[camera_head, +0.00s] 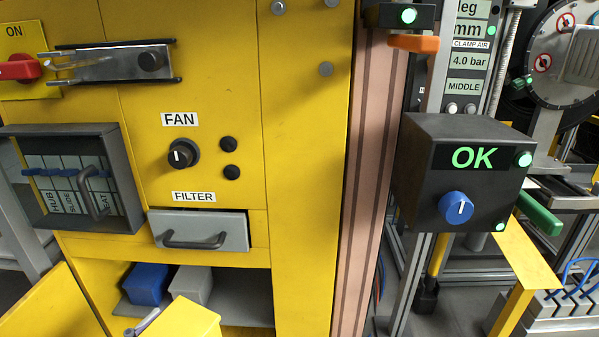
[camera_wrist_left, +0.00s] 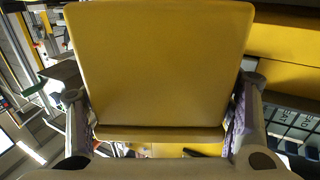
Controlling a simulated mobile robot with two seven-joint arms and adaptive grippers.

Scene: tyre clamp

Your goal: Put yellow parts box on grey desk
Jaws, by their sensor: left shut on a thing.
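The yellow parts box (camera_wrist_left: 160,65) fills the middle of the left wrist view, between the two fingers of my left gripper (camera_wrist_left: 160,95). The fingers press on its two sides, and the gripper is shut on it. In the head view a yellow box (camera_head: 182,320) shows at the bottom edge, cut off by the frame, with a grey finger of my left gripper (camera_head: 146,321) beside it. It is in front of the open lower bay of the yellow cabinet. I cannot make out the grey desk for certain. My right gripper is not in view.
The yellow cabinet (camera_head: 300,120) holds a grey shelf (camera_head: 235,312) with a blue box (camera_head: 147,284) and a grey box (camera_head: 191,285). A filter drawer (camera_head: 232,232) is above. A dark OK control box (camera_head: 420,160) juts out at right.

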